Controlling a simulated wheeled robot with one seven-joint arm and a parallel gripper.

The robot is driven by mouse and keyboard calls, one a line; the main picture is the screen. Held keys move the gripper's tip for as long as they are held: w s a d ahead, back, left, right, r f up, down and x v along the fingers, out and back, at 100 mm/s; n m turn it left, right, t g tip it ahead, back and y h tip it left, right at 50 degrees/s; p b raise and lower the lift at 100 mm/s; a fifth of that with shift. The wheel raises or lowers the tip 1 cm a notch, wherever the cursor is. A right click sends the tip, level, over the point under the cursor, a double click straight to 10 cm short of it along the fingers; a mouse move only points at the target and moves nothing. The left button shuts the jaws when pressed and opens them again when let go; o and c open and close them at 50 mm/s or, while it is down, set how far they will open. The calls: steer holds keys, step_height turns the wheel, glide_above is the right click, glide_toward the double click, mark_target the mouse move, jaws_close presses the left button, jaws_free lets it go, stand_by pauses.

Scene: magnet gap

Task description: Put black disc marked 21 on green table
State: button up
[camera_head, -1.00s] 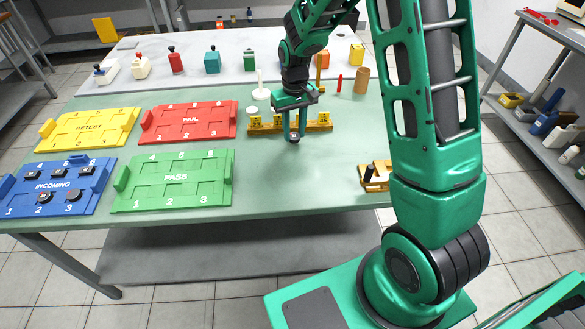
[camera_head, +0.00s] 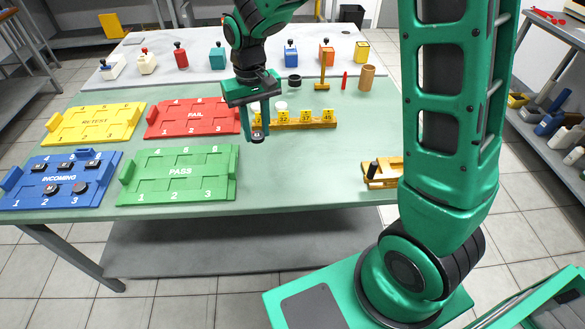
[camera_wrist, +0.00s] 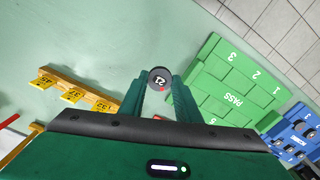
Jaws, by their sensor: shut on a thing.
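My gripper (camera_head: 258,137) is shut on a black disc marked 21 (camera_wrist: 160,78), which has a small red dot at its edge. In the head view the disc (camera_head: 258,138) hangs at the fingertips. It is held above the green table (camera_head: 300,175), between the green PASS tray and the yellow rail; the exact height is hard to tell. In the wrist view bare table (camera_wrist: 95,30) shows around the disc, with the PASS tray close on its right.
The green PASS tray (camera_head: 180,186), red FAIL tray (camera_head: 190,127), yellow RETEST tray (camera_head: 95,133) and blue INCOMING tray (camera_head: 30,194), with several black discs, lie left. A yellow rail with numbered tags (camera_head: 322,125) stands right of the gripper.

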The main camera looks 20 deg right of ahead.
glide_above(298, 170)
step_height(298, 170, down, 6)
steer(key=shift+a+f, duration=0.1)
steer(key=shift+f, duration=2.25)
steer(key=o, duration=1)
